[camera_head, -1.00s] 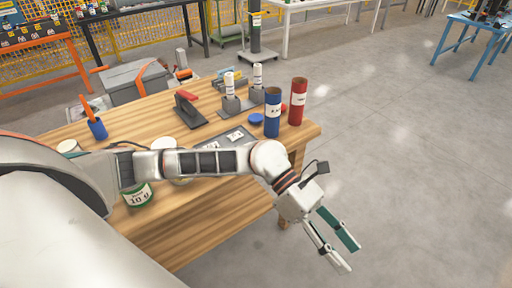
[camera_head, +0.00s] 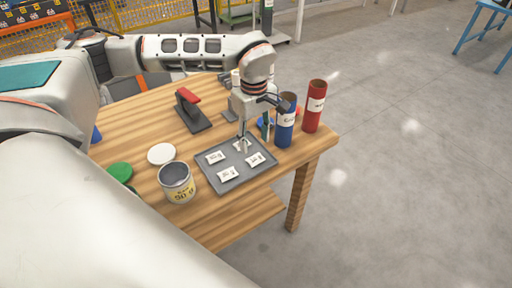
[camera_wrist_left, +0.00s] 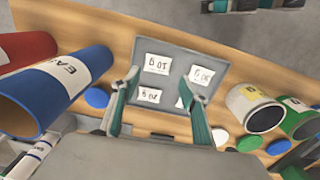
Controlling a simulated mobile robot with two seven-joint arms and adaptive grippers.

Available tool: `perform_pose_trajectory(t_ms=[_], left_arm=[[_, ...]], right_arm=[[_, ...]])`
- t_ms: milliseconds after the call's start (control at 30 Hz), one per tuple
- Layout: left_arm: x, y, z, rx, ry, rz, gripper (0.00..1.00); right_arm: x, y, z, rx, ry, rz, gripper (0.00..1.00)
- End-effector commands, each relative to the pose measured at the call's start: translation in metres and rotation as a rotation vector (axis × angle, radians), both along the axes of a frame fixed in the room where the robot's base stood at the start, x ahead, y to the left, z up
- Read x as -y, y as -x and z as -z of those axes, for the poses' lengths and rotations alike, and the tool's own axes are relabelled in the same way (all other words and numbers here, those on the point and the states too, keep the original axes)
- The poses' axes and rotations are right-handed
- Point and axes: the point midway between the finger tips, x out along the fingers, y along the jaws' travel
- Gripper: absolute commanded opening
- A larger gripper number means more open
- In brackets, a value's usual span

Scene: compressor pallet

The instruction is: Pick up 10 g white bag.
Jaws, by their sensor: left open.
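Several small white bags lie flat on a dark grey tray (camera_head: 234,180). One white bag (camera_head: 228,174) is near the tray's front, another white bag (camera_head: 255,159) near its right side. In the left wrist view their labels appear upside down and seem to read 10 g, as on the white bag (camera_wrist_left: 158,63) at the tray's far left. My left gripper (camera_head: 256,144) points down over the tray's back right part, open and empty. In the left wrist view its fingers (camera_wrist_left: 158,82) straddle the tray's middle, and one finger partly covers a bag (camera_wrist_left: 183,100). My right gripper is not in view.
A blue tube (camera_head: 285,125) stands close beside the gripper, with a red tube (camera_head: 315,108) behind it. An open can (camera_head: 177,184), a white lid (camera_head: 161,154) and a green lid (camera_head: 120,171) are left of the tray.

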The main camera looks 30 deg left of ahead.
Motion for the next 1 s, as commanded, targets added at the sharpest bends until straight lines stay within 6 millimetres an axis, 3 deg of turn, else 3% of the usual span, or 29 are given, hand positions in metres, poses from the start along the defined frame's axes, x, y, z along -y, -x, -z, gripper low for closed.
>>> perform_pose_trajectory(t_ms=[167, 700, 1000], left_arm=[[-0.002, 0.0, 0.007, 0.0, -0.006, 0.0, 0.44], [0.001, -0.002, 0.07, -0.001, -0.004, -0.001, 0.44], [0.001, -0.003, 0.077, 0.003, -0.004, 0.001, 0.44]], right_arm=[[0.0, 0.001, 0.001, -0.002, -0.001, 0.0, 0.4], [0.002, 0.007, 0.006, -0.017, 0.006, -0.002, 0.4], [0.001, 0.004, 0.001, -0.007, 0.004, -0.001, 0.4]])
